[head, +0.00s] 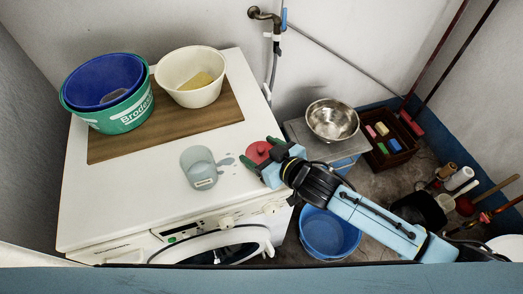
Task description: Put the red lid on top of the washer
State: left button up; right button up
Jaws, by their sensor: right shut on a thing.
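The red lid (258,152) is a small round piece at the right part of the washer top. My right gripper (261,162) reaches in from the right and is shut on the red lid. The lid overlaps the washer's top surface in the picture; I cannot tell whether it touches it. The white washer (130,195) stands at the left with its front door open or ajar below. The gripper covers part of the lid. My left gripper is not in view.
On the washer a wooden board (222,117) bears blue and green tubs (120,113) and a cream bowl (175,70). A metal bowl (332,119), brown crate (398,130) and blue bucket (330,235) are to the right.

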jog(key=o, duration=0.9)
jog(key=shift+f, duration=0.1)
jog(key=shift+o, duration=0.2)
jog(key=shift+s+d+r, duration=0.1)
jog(key=shift+r, duration=0.15)
jog(key=p+v, duration=0.1)
jog(key=v, duration=1)
jog(key=shift+s+d, duration=0.2)
jog(key=shift+s, duration=0.05)
jog(key=shift+r, duration=0.1)
